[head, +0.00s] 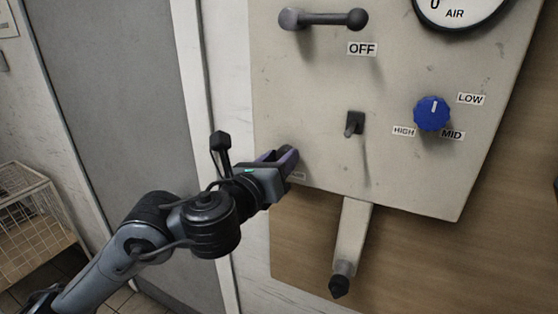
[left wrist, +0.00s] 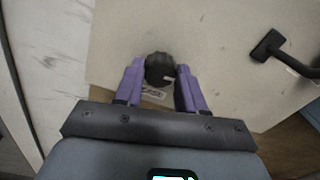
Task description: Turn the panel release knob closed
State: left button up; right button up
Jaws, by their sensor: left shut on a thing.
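The panel release knob (left wrist: 159,68) is a dark ribbed round knob with a light mark on its right side, low on the left part of the cream panel (head: 400,175). My left gripper (left wrist: 160,78) has its purple fingers on both sides of the knob and is shut on it. In the head view my left gripper (head: 284,160) reaches the panel's lower left corner, and its fingers hide most of the knob. A small label under the knob is partly covered and cannot be read. My right gripper is not in view.
A small toggle switch (head: 354,123) sits right of the knob. A blue dial (head: 432,113) with LOW, MID and HIGH labels is farther right. A grey handle (head: 323,19) is above an OFF label. An air gauge (head: 458,8) is at the top. A lever (head: 346,245) hangs below.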

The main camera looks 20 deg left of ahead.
pick_arm(q)
jog(key=shift+f+n+y+b, duration=0.1)
jog(key=shift+n+y+b, duration=0.1)
jog(key=shift+n, duration=4.05)
jog(key=shift+f+n+y+b, duration=0.1)
jog(key=shift+n+b, duration=0.1)
jog(key=shift+n, duration=4.35)
jog(key=o, duration=1.1)
jog(key=shift+c, duration=0.2)
